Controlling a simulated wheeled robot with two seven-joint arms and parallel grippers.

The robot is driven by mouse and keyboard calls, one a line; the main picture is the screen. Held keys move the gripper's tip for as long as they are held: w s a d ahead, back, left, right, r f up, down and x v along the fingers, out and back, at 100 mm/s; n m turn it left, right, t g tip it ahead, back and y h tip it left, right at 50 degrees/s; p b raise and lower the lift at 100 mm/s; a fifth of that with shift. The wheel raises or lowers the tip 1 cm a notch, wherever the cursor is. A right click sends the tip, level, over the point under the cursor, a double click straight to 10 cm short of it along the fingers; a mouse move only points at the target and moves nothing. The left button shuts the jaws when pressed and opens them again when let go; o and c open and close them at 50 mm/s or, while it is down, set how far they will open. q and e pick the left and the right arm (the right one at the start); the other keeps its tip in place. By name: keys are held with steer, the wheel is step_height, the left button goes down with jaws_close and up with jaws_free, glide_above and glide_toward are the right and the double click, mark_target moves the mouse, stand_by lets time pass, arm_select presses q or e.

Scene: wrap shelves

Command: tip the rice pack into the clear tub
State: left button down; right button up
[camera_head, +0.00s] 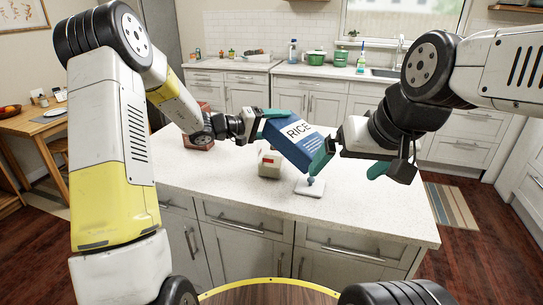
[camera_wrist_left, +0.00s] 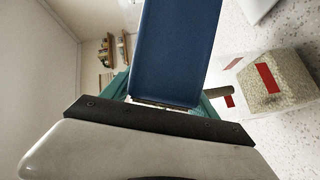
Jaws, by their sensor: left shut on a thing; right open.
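My left gripper (camera_head: 262,122) is shut on the blue rice pack (camera_head: 292,143), marked RICE. It holds the pack tilted above the counter, with its lower end toward the right. The pack also shows close up in the left wrist view (camera_wrist_left: 178,50). The clear tub (camera_head: 269,164) stands on the counter below and left of the pack. In the left wrist view the tub (camera_wrist_left: 272,85) looks full of beige grain and has red labels. My right gripper (camera_head: 350,163) is open; one teal finger overlaps the pack's lower right end, and contact is unclear.
A brown box (camera_head: 198,140) stands behind my left arm. The counter's front and right are clear. Green pots (camera_head: 316,58) and bottles are on the back counter.

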arm_select(q)
steer(key=shift+w+a+n+h, duration=0.2)
steer(key=shift+a+n+h, duration=0.1)
steer(key=shift+n, duration=0.5)
stand_by(1.7)
steer(key=shift+d, duration=0.1)
steer(key=r+m, duration=0.1)
steer(key=m+y, duration=0.1)
steer(key=m, duration=0.1)
steer(key=shift+r, duration=0.35)
steer(key=shift+r+m+y, duration=0.2)
steer(key=shift+m+y, duration=0.4)
steer(key=shift+m, duration=0.2)
steer(key=shift+s+d+r, duration=0.1)
steer(key=shift+d, duration=0.05)
steer(key=s+d+r+m+t+y, duration=0.1)
steer(key=s+d+m, duration=0.1)
steer(key=s+d, duration=0.1)
steer(key=s+d+r+m+y, duration=0.1)
steer(key=s+d+r+m, duration=0.1)
steer(key=s+d, duration=0.1)
steer(key=s+d+r+m+t+y, duration=0.1)
steer(key=s+d+m, duration=0.1)
steer(key=s+d, duration=0.1)
steer(key=shift+d+r+m+t+y, duration=0.3)
steer(key=shift+d+r+y, duration=0.05)
steer(key=shift+d+y, duration=0.1)
steer(key=shift+s+d, duration=0.1)
